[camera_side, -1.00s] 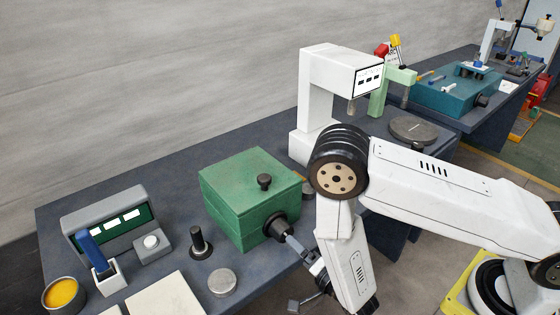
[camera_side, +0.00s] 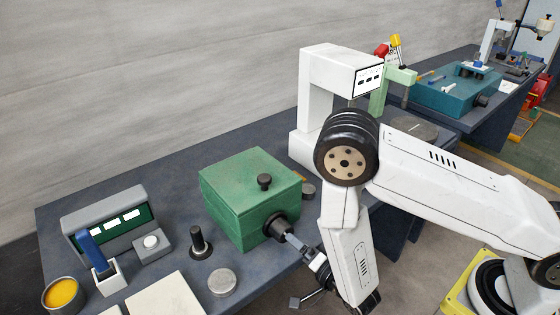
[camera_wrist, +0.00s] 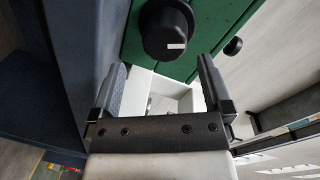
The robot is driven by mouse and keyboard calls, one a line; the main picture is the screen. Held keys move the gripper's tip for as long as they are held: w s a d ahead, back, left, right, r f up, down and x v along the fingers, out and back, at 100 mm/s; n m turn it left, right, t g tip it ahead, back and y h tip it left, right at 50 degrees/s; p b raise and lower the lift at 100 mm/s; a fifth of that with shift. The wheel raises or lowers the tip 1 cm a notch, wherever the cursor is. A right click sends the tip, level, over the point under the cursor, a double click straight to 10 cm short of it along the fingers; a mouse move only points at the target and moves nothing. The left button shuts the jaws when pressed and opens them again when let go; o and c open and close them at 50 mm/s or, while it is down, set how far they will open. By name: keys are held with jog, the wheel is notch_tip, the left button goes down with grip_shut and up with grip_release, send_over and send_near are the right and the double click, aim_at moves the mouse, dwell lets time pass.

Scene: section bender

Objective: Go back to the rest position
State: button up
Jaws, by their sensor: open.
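My gripper (camera_side: 292,269) is at the front edge of the bench, by the front of the green box-shaped machine (camera_side: 247,190). Its jaws stand apart with nothing between them that I can see held. The upper finger is close to the black knob (camera_side: 275,229) on the machine's front; I cannot tell whether they touch. In the wrist view my gripper (camera_wrist: 161,66) shows both fingers spread. The black knob (camera_wrist: 166,30) with a white mark is beyond the fingertips, on the green face. A pale, box-like shape (camera_wrist: 168,95) lies beyond the gap; what it is is unclear.
The bench (camera_side: 130,185) carries a grey control panel (camera_side: 110,218), a yellow-filled tin (camera_side: 62,294), a black knobbed post (camera_side: 199,242), a grey disc (camera_side: 222,283) and a white overhanging machine (camera_side: 318,95). A teal machine (camera_side: 450,90) stands behind.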

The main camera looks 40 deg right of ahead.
aim_at(292, 230)
jog(key=shift+w+d+r+g, duration=0.25)
jog(key=shift+w+r+g, duration=0.1)
jog(key=shift+w+g, duration=0.35)
jog(key=shift+w+d+r+n+g, duration=0.3)
jog(key=shift+w+r+n+g, duration=0.1)
jog(key=shift+w+n+g, duration=0.25)
jog(key=shift+w+d+r+n+g, duration=0.35)
jog(key=shift+r+n+g, duration=0.15)
jog(key=shift+g, duration=0.35)
jog(key=shift+d+r+n+g, duration=0.5)
jog(key=shift+r+n+g, duration=0.2)
jog(key=shift+g, duration=0.1)
jog(key=s+d+r+n+g, duration=0.8)
jog(key=s+d+r, duration=0.1)
jog(key=s, duration=0.2)
jog(key=shift+s+d+n, duration=0.25)
jog(key=shift+s+n, duration=0.1)
